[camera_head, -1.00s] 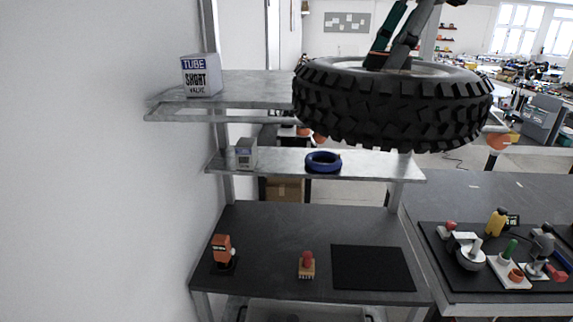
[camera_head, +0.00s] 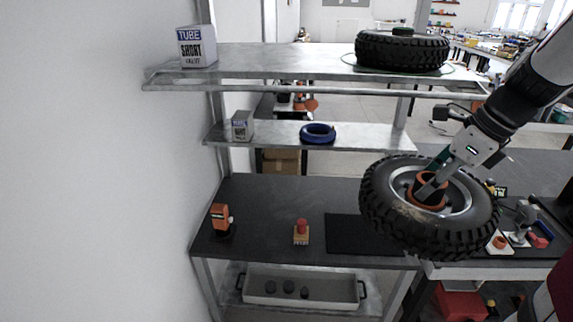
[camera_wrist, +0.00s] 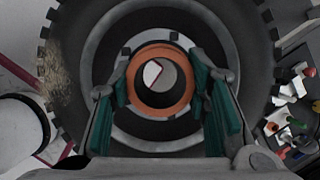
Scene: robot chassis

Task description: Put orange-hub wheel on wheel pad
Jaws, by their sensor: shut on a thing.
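The orange-hub wheel (camera_head: 385,205) is a black knobby tyre with a grey rim and an orange hub ring. My gripper (camera_head: 428,190) is shut on its hub and holds it tilted in the air, in front of the bench's right end. In the wrist view the orange hub (camera_wrist: 160,80) sits between the two green-padded fingers of my gripper (camera_wrist: 163,95). The wheel pad looks to be the flat black mat (camera_head: 350,236) on the dark bench top; the wheel overlaps its right end in the head view. The wheel appears apart from the mat.
Another black wheel with a green hub (camera_head: 403,32) lies on the top shelf. A blue ring (camera_head: 318,133) and a small box lie on the middle shelf. A red-topped block (camera_head: 301,232) and an orange tool (camera_head: 221,220) stand left of the mat. A tool board lies right.

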